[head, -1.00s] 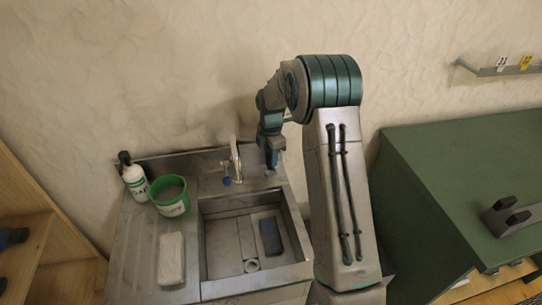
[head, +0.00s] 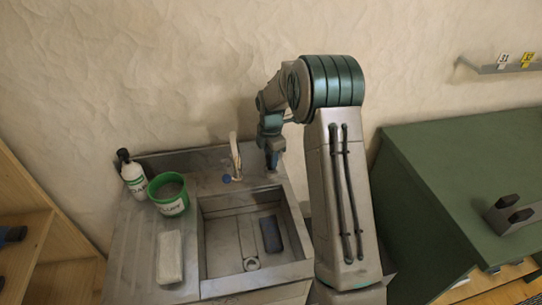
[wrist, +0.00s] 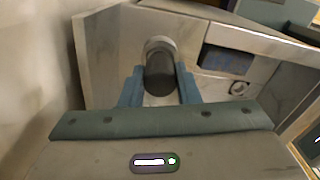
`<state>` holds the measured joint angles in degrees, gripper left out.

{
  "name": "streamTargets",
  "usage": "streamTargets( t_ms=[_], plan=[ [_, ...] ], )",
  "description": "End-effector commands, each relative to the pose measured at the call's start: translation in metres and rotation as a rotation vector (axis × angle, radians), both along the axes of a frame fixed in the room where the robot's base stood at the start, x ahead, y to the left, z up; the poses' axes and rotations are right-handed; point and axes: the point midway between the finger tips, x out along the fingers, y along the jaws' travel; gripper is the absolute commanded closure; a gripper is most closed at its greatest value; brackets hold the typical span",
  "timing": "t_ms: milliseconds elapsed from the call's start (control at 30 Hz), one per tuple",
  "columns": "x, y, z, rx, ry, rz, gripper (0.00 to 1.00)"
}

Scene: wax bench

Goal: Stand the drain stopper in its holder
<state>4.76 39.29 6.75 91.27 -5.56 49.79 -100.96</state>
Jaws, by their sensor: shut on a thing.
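My gripper (wrist: 160,88) is shut on a dark, rounded cylinder, which looks like the drain stopper (wrist: 160,76). The blue fingers press it from both sides. A pale grey ring (wrist: 158,44) shows at the stopper's far end; I cannot tell whether it is part of the stopper or the holder. In the head view my gripper (head: 273,160) is over the sink's back right ledge, right of the tap, and its fingertips are too small to read. No separate holder can be made out clearly.
The sink basin (head: 225,225) holds a dark blue block (head: 270,234) and a round drain ring (head: 251,263). The tap (head: 235,155) stands close left of my gripper. A green tub (head: 170,204), white bottle (head: 133,180) and pale block (head: 170,257) are on the left.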

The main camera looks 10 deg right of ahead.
Motion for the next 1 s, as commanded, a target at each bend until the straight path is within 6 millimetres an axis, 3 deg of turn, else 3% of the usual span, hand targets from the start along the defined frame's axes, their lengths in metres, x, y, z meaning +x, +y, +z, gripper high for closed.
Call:
streamTargets(
  t_ms=[867,900,967,1000],
  plan=[
    [0.0,0.0,-0.021,0.0,0.0,-0.001,0.98],
    [0.0,0.0,-0.021,0.0,0.0,-0.001,0.63],
    [0.0,0.0,-0.021,0.0,0.0,-0.001,0.46],
    [0.0,0.0,-0.021,0.0,0.0,-0.001,0.45]
  ],
)
